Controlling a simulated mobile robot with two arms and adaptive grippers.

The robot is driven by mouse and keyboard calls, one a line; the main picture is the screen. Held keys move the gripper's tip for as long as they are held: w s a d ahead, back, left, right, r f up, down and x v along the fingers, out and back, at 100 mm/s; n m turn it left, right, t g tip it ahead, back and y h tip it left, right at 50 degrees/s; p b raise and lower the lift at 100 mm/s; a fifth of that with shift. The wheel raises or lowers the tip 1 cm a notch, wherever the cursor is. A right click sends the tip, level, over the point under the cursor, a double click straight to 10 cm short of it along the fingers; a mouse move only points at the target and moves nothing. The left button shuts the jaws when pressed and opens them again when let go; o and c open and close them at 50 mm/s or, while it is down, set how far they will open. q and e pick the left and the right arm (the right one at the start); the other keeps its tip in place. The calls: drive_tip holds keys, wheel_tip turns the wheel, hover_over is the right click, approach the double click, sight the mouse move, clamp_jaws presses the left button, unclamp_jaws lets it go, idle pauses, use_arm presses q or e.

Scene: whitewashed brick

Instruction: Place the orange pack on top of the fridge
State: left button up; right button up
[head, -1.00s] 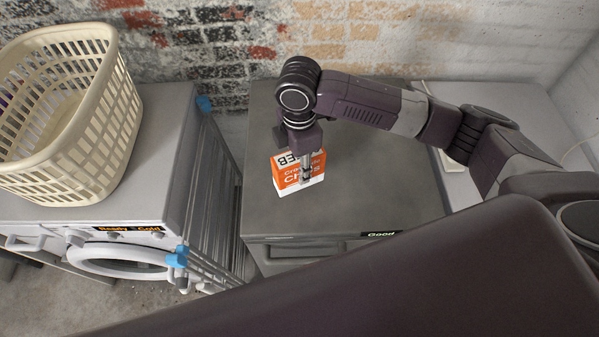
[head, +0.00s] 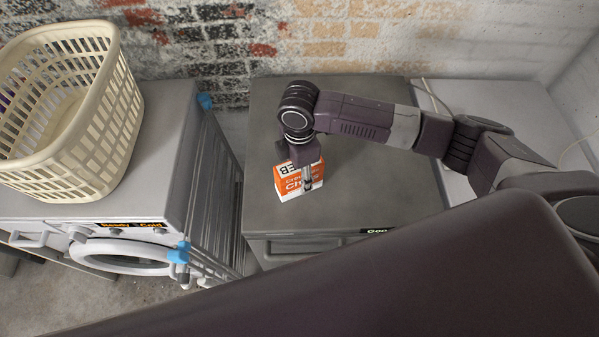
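The orange pack (head: 291,185) is an orange and white box with lettering. It stands on, or just above, the grey top of the fridge (head: 380,180), near its left side; I cannot tell if its base touches. My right gripper (head: 307,185) points down at the pack, with a finger against its front face. The other finger is hidden, and the gripper appears closed around the pack. My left gripper is not in view.
A cream laundry basket (head: 118,110) stands on the white washing machine (head: 160,190) at left. A folded drying rack (head: 215,190) with blue ends fills the gap beside the fridge. The fridge top's right part is clear. A brick wall (head: 350,35) is behind.

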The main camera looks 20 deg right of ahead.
wheel_tip(320, 180, up, 12)
drive_tip(key=b, duration=0.3)
drive_tip(key=shift+r, duration=0.15)
idle(0.8)
